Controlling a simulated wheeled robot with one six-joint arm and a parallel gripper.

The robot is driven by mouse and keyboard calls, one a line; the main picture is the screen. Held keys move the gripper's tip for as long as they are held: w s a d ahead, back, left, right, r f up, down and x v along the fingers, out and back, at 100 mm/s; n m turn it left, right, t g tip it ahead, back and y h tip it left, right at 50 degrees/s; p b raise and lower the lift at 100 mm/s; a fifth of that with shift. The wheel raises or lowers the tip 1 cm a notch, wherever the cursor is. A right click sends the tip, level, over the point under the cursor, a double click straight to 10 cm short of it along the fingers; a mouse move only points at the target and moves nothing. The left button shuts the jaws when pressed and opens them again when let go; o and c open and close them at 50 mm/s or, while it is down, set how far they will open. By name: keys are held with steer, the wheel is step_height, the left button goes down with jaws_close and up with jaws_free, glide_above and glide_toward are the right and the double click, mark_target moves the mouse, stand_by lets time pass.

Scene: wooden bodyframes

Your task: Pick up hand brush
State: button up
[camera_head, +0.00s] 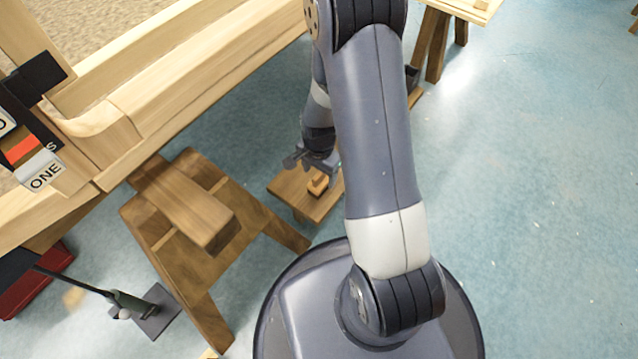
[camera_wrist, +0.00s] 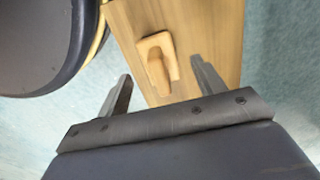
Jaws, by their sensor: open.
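A small light-wood piece with a raised grip, which looks like the hand brush (camera_wrist: 158,62), lies on a low wooden stool (camera_wrist: 215,28). The brush also shows in the head view (camera_head: 317,184), on the stool's small top (camera_head: 290,186). No bristles can be made out. My gripper (camera_wrist: 161,69) is open and empty. In the wrist view its two fingers point toward the brush, one to each side of it in the picture. They look apart from it. In the head view my gripper (camera_head: 318,163) is just behind the brush, partly hidden by my arm.
A wooden trestle (camera_head: 195,225) stands left of the stool, under a large wooden frame (camera_head: 180,75). Another wooden stand (camera_head: 437,45) is at the back. The blue floor at right is clear.

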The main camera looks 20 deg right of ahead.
step_height(320, 180, down, 3)
steer(key=shift+b, duration=0.45)
steer(key=shift+r, duration=0.1)
steer(key=c, duration=1.1)
